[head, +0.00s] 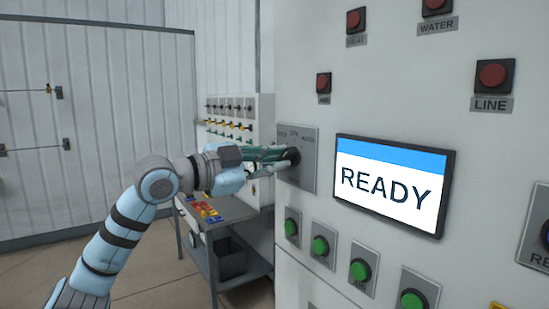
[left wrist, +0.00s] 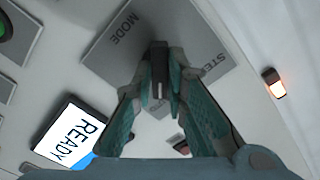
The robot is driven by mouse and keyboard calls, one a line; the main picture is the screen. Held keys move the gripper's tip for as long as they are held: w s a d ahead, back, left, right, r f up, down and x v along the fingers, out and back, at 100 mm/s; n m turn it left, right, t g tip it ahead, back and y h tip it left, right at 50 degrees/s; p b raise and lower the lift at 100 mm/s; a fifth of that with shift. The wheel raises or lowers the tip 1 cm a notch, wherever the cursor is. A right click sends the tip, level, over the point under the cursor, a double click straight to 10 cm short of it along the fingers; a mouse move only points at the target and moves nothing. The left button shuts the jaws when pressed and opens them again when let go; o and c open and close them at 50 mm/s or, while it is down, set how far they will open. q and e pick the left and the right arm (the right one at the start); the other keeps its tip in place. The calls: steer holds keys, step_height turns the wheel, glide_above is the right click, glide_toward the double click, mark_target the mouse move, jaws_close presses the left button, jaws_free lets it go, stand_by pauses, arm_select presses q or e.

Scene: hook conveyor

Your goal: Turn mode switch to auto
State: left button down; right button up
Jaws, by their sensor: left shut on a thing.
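The mode switch has a dark knob (head: 293,155) on a grey plate (head: 310,173) left of the screen. In the left wrist view the knob (left wrist: 158,66) stands in front of the plate (left wrist: 185,32), where MODE and STEP can be read. Another label beside the knob is partly hidden by the fingers. My left gripper (head: 283,161) reaches in from the left, its green fingers closed on both sides of the knob, as the left wrist view (left wrist: 158,90) also shows. I cannot tell which position the knob points to. My right gripper is out of view.
The screen (head: 390,184) reads READY. Green buttons (head: 320,245) sit below it and red lamps or buttons (head: 492,75) above. A smaller panel (head: 232,133) and a cart (head: 225,211) stand behind my left arm. The floor at left is clear.

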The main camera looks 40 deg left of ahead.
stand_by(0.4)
arm_select(q)
steer(key=c, duration=1.6)
jaws_free()
step_height(320, 180, up, 10)
steer(key=shift+d, duration=0.1)
